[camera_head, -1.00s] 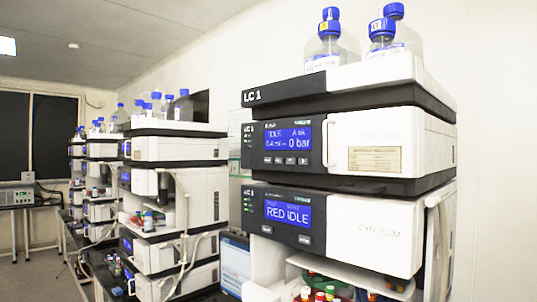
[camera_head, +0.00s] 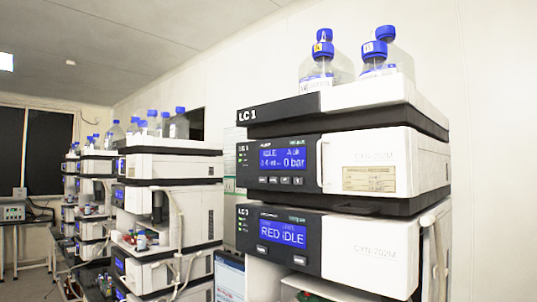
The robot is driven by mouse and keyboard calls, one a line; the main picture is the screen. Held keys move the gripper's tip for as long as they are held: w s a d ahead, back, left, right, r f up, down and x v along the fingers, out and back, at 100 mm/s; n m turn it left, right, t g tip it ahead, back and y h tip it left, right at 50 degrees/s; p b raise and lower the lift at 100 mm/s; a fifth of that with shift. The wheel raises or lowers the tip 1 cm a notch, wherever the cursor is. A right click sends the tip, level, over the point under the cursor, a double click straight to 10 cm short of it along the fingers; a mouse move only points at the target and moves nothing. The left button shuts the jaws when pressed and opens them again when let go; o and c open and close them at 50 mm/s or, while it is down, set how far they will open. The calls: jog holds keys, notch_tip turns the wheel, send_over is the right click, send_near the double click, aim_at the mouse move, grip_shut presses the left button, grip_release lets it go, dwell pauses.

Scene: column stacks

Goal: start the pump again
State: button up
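The pump module (camera_head: 372,165) is the upper unit in the near stack, under a top tray marked LC 1 (camera_head: 280,110). Its blue display (camera_head: 283,158) is lit and reads IDLE and 0 bar; the smaller text is hard to read. A row of small dark buttons (camera_head: 280,180) runs below that display. The unit beneath has a blue display (camera_head: 282,233) reading RED IDLE, with a few buttons (camera_head: 282,252) below it. My gripper is not in view.
Clear bottles with blue caps (camera_head: 322,65) stand on the near stack's top. More instrument stacks (camera_head: 170,168) recede along the bench at left. A pale tube or cable (camera_head: 178,240) hangs beside the second stack. Open floor (camera_head: 25,285) shows at far left.

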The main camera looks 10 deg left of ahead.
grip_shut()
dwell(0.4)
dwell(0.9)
